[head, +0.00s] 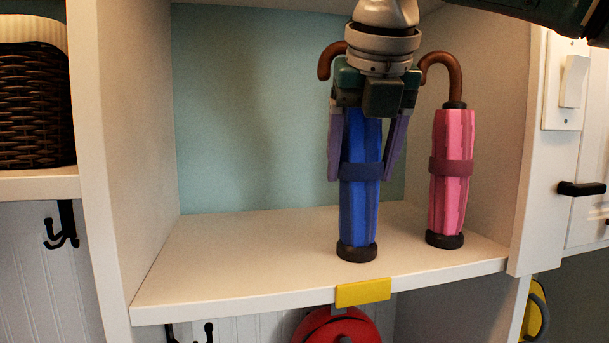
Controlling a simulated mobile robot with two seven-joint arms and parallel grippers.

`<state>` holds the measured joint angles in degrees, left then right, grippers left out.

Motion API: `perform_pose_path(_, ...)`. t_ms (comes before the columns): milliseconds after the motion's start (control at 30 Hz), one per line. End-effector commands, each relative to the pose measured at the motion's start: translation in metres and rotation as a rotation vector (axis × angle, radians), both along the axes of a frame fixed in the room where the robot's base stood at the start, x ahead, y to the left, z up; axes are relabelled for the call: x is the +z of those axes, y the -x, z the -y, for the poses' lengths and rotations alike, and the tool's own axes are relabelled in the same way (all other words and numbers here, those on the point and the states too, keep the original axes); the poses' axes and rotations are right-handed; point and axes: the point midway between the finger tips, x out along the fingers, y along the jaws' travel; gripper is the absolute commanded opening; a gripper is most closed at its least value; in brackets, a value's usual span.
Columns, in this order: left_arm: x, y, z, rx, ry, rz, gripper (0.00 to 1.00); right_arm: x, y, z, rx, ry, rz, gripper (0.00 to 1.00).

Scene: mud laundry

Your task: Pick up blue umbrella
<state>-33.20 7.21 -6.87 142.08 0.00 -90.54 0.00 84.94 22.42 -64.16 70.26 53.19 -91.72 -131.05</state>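The blue umbrella (359,212) stands upright on the white shelf (240,262), its dark tip at the shelf surface near the front edge. Its brown curved handle (327,62) shows to the left behind my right gripper. My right gripper (366,168) points down over the umbrella, with one purple finger on each side of its upper body. The fingers look close to its sides; whether they press on it is not clear. My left gripper is not in view.
A pink umbrella (451,180) with a brown hooked handle stands close on the right. Cubby walls rise on both sides. A yellow tag (363,292) sits on the shelf's front edge. The shelf's left part is clear. A wicker basket (34,105) is at far left.

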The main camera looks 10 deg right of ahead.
Motion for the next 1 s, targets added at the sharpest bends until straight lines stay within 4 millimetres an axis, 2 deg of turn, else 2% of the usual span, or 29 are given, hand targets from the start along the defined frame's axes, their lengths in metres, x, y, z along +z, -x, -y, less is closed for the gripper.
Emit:
perform_pose_path(67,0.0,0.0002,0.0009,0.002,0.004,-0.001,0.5,0.0,0.0001,-0.0002,0.0,0.0,0.0,0.61)
perform_pose_path(600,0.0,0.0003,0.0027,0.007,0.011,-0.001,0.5,-0.0001,0.0,-0.0001,0.0,0.0,0.0,0.0)
perform_pose_path(1000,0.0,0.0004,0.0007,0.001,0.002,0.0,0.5,0.0018,0.0001,-0.0007,0.0,-0.001,0.002,0.0)
